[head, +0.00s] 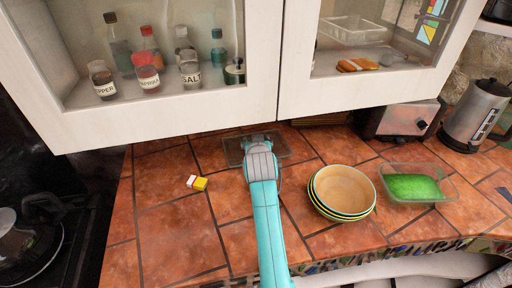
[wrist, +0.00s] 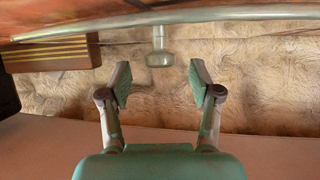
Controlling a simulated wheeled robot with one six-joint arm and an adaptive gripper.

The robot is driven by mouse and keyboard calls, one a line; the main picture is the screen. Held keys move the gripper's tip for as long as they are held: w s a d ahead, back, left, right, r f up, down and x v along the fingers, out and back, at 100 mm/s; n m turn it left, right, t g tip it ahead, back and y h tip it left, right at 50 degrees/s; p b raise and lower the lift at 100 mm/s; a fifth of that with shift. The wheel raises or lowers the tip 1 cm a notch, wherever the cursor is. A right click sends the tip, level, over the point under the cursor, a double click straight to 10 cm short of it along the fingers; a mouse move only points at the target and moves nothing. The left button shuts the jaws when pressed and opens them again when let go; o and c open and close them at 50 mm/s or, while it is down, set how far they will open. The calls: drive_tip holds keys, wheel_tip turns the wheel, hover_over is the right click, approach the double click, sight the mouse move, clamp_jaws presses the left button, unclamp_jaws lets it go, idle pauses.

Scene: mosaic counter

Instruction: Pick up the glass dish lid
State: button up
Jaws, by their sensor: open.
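The glass dish lid (head: 233,153) is a clear, roughly rectangular pane at the back of the counter, partly hidden by my arm. In the wrist view its greenish edge (wrist: 230,15) runs across the top, and its round knob (wrist: 159,58) projects toward my gripper. My gripper (wrist: 160,84) is open, with one finger on each side of the knob's line. The knob lies between and slightly beyond the fingertips, with space on both sides and no visible contact. In the head view my gripper (head: 260,141) is over the lid.
Stacked bowls (head: 345,190) and a glass dish with green contents (head: 414,187) stand to the right. A yellow-white block (head: 197,183) lies left. A toaster (head: 400,119) and kettle (head: 477,115) stand back right. Cabinets overhang the back. A brown striped block (wrist: 50,52) is beside the lid.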

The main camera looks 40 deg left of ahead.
drive_tip(key=shift+w+a+f, duration=0.25)
drive_tip(key=shift+w+a, duration=0.1)
drive_tip(key=shift+w, duration=0.1)
clamp_jaws()
drive_tip(key=shift+r, duration=0.1)
